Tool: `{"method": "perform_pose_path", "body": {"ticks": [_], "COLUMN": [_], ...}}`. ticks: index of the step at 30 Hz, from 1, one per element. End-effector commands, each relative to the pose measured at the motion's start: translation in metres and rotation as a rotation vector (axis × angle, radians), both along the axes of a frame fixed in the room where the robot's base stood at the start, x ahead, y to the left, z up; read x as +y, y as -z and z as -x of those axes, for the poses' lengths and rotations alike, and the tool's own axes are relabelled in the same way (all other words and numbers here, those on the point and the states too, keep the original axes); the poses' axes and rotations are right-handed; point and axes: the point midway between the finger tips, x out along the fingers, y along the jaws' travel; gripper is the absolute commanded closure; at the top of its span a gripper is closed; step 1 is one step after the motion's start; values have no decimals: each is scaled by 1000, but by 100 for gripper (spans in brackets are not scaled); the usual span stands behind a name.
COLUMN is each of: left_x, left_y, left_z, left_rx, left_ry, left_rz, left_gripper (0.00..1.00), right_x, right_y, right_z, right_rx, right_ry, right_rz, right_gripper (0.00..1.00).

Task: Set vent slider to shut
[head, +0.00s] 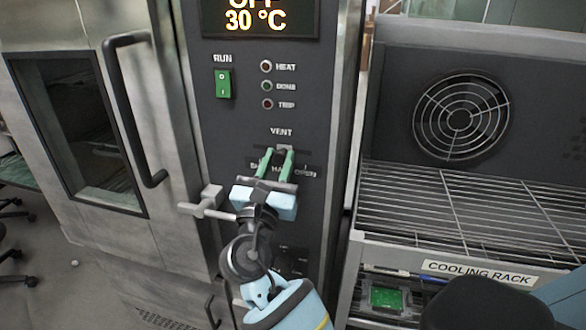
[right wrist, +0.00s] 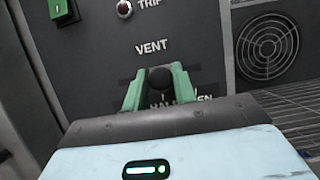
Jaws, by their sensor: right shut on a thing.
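The vent slider is on the dark control panel (head: 222,130), under the word VENT. Its dark round knob (right wrist: 160,80) shows between the green fingers of my right gripper (head: 276,153) in the right wrist view. The right gripper is shut on the knob. The slot runs left to right, with SHUT partly hidden at its left, HALF in the middle and OPEN at its right. The knob stands about above HALF. The fingers cover part of the labels and slot. My left gripper is not in view.
A green RUN switch (head: 223,84) and several indicator lamps sit above the slider. An oven door with a long handle (head: 137,110) and a grey latch handle (head: 207,203) are to the left. A wire cooling rack (head: 465,205) with a fan (head: 460,118) is to the right.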

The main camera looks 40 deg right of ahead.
Motion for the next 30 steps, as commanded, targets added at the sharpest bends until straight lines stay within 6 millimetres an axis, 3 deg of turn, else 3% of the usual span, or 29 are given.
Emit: {"method": "perform_pose_path", "body": {"ticks": [3, 9, 22, 23, 27, 30], "left_x": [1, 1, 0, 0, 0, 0], "left_y": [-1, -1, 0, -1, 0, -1], "left_z": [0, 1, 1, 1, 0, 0], "left_rx": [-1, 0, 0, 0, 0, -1], "left_ry": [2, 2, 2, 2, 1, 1], "left_rz": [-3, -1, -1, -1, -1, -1], "left_gripper": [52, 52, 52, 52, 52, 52], "right_x": [18, 36, 42, 42, 41, 41], "right_y": [-3, -2, -2, -2, -2, -2], "right_z": [-18, -39, -44, -44, -44, -44], "right_rx": [-2, -3, -4, -5, -4, -4], "right_ry": [-7, -8, -12, -12, -11, -9], "right_rz": [1, 0, 2, 3, 2, 2], "right_gripper": [100, 100, 100, 71, 52, 52]}}
